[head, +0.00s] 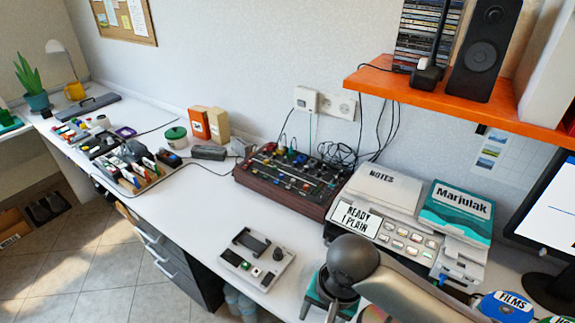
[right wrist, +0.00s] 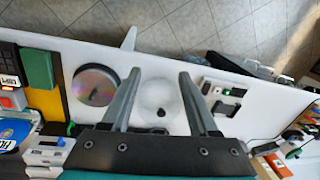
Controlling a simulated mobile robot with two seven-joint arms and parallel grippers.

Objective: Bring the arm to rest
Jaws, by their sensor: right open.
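My right gripper (right wrist: 160,75) is open in the right wrist view, its two fingers spread apart with nothing clamped between them. A pale round dish-like thing (right wrist: 160,97) shows on the white desk beyond the fingers. A shiny disc (right wrist: 97,86) in a dark round holder lies left of the left finger. In the head view my grey right arm (head: 352,262) reaches in from the lower right, over the desk's front part; its fingers cannot be made out there. My left gripper is in neither view.
A grey device with a knob (head: 257,258) sits on the desk left of my arm. Behind are a printer (head: 385,232) and a red-brown mixer (head: 290,182). An orange shelf (head: 460,100) overhangs at upper right. A blue FILMS disc (head: 505,305) lies near the monitor (head: 545,210).

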